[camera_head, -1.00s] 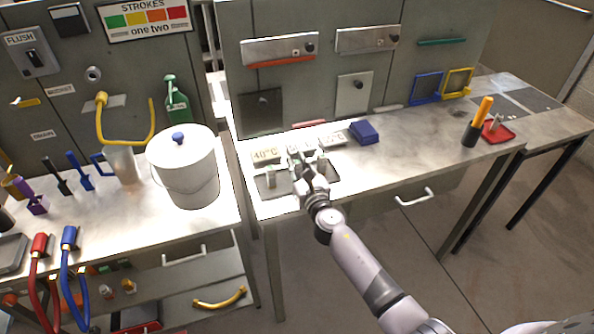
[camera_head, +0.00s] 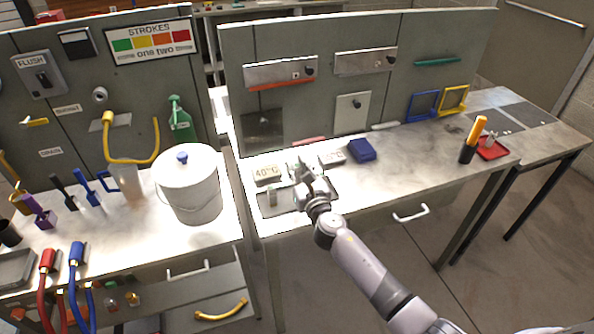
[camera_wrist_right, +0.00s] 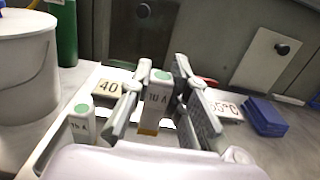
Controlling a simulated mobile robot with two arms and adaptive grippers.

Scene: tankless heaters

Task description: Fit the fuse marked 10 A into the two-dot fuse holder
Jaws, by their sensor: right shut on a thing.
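My right gripper (camera_head: 305,172) is over the bench. In the right wrist view its fingers are shut on a pale fuse (camera_wrist_right: 157,97) marked 10 A, with a green top dot and a yellowish lower end. The fuse is upright. A second pale fuse (camera_wrist_right: 82,124) with a green dot stands to the left in the tray; its marking looks like 16 A but is not sharp. It also shows in the head view (camera_head: 271,197). The tray (camera_head: 283,207) is dark and shallow. I cannot make out the two-dot fuse holder. My left gripper is not in view.
Behind the tray lie a 40 °C plate (camera_head: 267,172), another pale plate (camera_head: 331,158) and a blue block (camera_head: 362,150). A white lidded bucket (camera_head: 190,190) stands left.

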